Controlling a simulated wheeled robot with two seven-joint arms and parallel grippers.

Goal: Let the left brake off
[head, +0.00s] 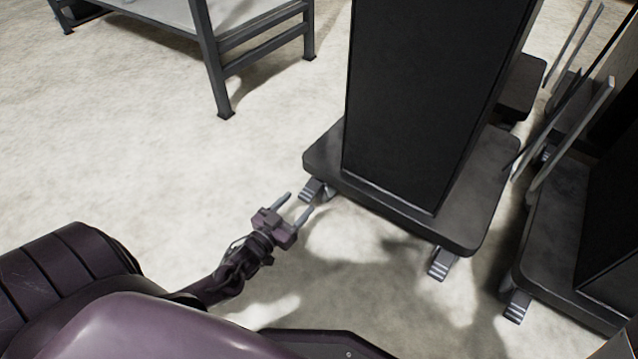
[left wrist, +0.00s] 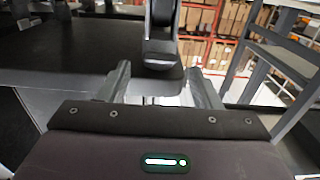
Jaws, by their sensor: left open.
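The dark dispenser stands on a wheeled base (head: 330,158). The left brake pedal (head: 313,189) is a small grey ridged lever on the caster under the base's front left corner. The right brake pedal (head: 440,264) is under its front right corner. My left gripper (head: 300,202) is open and empty, its two fingers pointing at the left pedal from just in front of it. I cannot tell whether they touch it. In the left wrist view, a dark upright part with a lip (left wrist: 160,52) shows between and beyond the open fingers (left wrist: 160,85). My right gripper is out of view.
A second wheeled dispenser base (head: 550,235) with its own pedal (head: 516,306) stands close on the right. A grey metal-framed table (head: 208,55) stands at the back left. The pale floor (head: 130,150) left of the dispenser is clear.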

